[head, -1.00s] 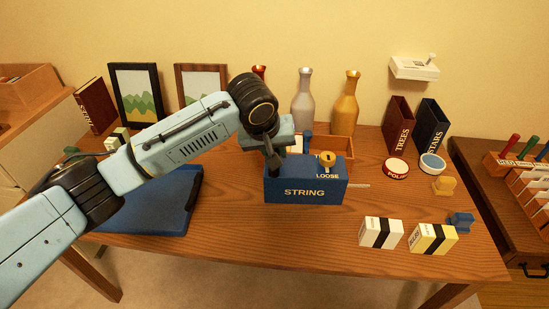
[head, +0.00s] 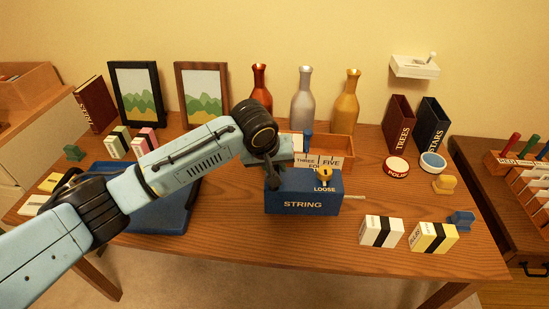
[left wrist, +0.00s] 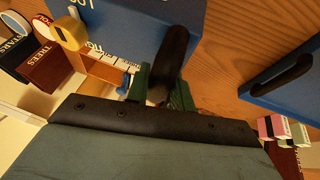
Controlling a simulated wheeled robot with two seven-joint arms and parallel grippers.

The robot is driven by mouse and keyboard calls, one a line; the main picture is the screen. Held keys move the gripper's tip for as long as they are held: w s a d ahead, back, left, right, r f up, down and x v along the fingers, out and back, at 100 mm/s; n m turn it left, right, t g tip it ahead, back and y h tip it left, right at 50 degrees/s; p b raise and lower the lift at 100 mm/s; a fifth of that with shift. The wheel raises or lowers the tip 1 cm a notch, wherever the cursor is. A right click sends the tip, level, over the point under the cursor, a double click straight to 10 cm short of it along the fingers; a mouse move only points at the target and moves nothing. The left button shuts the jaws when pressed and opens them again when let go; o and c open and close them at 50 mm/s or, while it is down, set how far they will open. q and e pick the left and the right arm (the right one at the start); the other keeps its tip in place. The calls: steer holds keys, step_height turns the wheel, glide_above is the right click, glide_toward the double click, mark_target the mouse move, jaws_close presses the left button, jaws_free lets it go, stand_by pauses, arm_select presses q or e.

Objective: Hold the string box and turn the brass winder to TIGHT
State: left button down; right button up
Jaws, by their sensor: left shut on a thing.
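The blue string box (head: 303,203), lettered STRING, appears to stand upright on the wooden desk, right of its middle. The winder also shows in the left wrist view (left wrist: 70,34), beside the blue box (left wrist: 130,28). My left gripper (head: 272,180) is shut on the box at its left end. My right gripper is in neither view.
A wooden tray (head: 343,149) with number cards is close behind the box. Three bottles (head: 303,103) stand farther back. White (head: 381,232) and yellow (head: 433,238) cartons are at the front right. A blue tray (head: 150,217) lies left, partly under my arm.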

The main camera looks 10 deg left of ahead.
arm_select(q)
steer(key=shift+f, duration=2.25)
steer(key=c, duration=1.5)
jaws_free()
steer(key=shift+o, duration=0.2)
steer(key=c, duration=0.7)
